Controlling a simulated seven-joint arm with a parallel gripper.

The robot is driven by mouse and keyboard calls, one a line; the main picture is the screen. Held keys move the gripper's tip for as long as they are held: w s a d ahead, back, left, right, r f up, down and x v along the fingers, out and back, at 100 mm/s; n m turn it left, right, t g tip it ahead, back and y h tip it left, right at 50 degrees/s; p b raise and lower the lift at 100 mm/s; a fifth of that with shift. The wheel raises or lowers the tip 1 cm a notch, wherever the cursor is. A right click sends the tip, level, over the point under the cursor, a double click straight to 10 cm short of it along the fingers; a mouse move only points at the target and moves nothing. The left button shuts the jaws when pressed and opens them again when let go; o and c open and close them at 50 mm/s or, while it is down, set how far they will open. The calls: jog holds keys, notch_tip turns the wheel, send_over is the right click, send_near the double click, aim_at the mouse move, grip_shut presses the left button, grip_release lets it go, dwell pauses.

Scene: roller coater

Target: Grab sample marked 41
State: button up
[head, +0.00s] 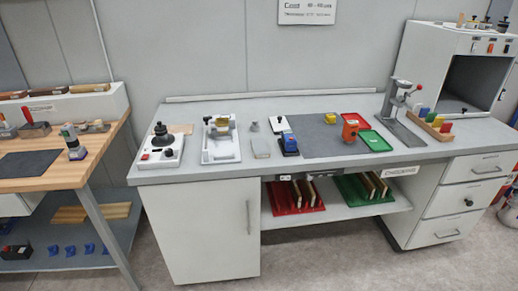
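No label reading 41 can be made out, so I cannot tell which piece is that sample. Several thin upright panels stand in a red rack (271,198) and a green rack (347,192) on the shelf under the grey bench. On the bench top are a blue device (289,144), an orange-red device (350,130) and small coloured blocks in a wooden holder (425,123). Any markings on these are too small to read. My gripper is not in view.
The grey bench (200,181) also carries a white hotplate-like unit (160,150), a white coater-like machine (221,142), a dark mat (317,139) and a lever stand (392,110). A wooden table (58,174) stands left; a white cabinet (485,68) stands right. Open floor lies in front.

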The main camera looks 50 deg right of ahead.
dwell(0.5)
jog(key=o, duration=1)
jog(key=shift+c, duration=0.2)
